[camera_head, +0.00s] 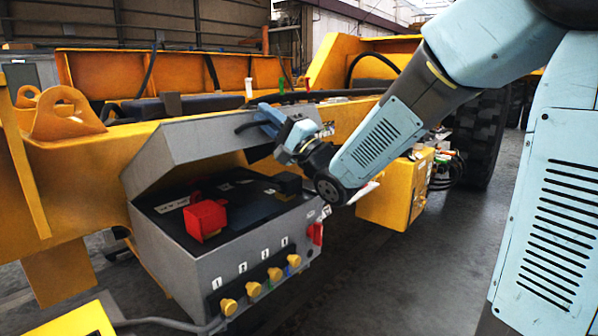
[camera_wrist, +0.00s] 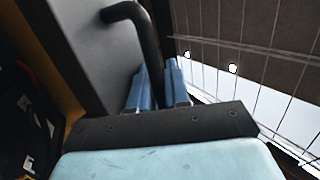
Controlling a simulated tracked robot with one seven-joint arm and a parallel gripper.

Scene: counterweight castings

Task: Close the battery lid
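The grey battery lid (camera_head: 190,140) is partly raised and tilted over the grey battery box (camera_head: 170,255). Inside the box I see a black battery (camera_head: 245,205) with a red terminal cover (camera_head: 205,218) and a black one (camera_head: 288,183). The fingers appear closed on the handle from both sides; the exact contact is partly hidden.
Yellow knobs (camera_head: 252,289) line the box front, with a red part (camera_head: 316,233) on its right side. A yellow box (camera_head: 395,195) and a large tyre (camera_head: 480,135) stand at right behind my arm. Open floor (camera_head: 400,280) lies right of the battery box.

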